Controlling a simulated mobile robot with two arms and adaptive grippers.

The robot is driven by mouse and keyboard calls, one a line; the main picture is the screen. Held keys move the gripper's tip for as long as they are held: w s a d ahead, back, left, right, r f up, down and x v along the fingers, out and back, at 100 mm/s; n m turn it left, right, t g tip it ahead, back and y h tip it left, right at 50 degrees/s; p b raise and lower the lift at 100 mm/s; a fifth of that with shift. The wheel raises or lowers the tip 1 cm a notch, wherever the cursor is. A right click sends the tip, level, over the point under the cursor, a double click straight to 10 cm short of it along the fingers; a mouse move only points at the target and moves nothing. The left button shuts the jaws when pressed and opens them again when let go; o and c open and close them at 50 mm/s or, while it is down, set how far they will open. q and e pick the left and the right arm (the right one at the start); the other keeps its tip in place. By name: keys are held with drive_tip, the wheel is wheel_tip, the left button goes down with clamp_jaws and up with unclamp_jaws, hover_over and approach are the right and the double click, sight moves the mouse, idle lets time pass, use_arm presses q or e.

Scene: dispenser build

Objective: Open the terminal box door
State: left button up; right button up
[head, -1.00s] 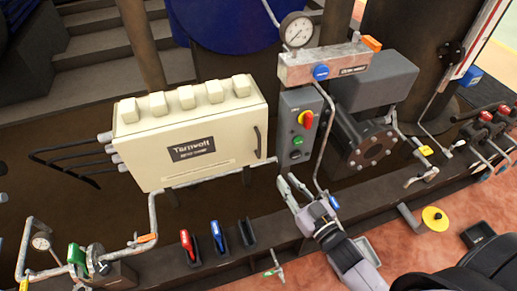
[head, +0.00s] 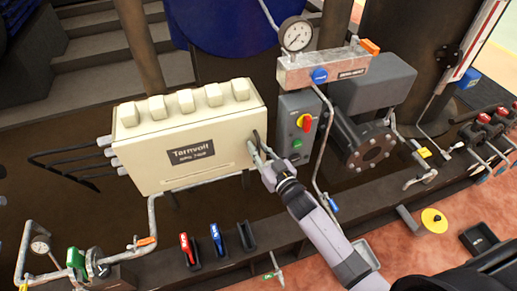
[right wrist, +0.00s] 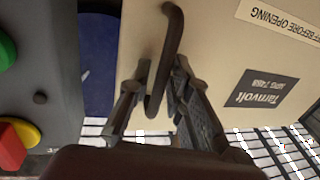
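The terminal box (head: 150,150) is cream, labelled "Tarnvolt", and its front door is closed. Its dark bar handle (head: 257,137) is at the door's right side; the handle also shows in the right wrist view (right wrist: 173,40). My right gripper (head: 258,149) is at the handle. In the right wrist view its two fingers (right wrist: 161,75) stand on either side of the handle's lower part, with some gap visible, so it looks open around it. Whether a finger touches the handle I cannot tell. My left gripper is not in view.
A grey control box (head: 297,130) with a red-yellow knob and green button stands close right of the terminal box. A pressure gauge (head: 296,34) and manifold are above it. Red (head: 187,248) and blue (head: 216,238) handles stand on the beam below. Pipes run under the box.

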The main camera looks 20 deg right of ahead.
clamp_jaws()
idle(0.7)
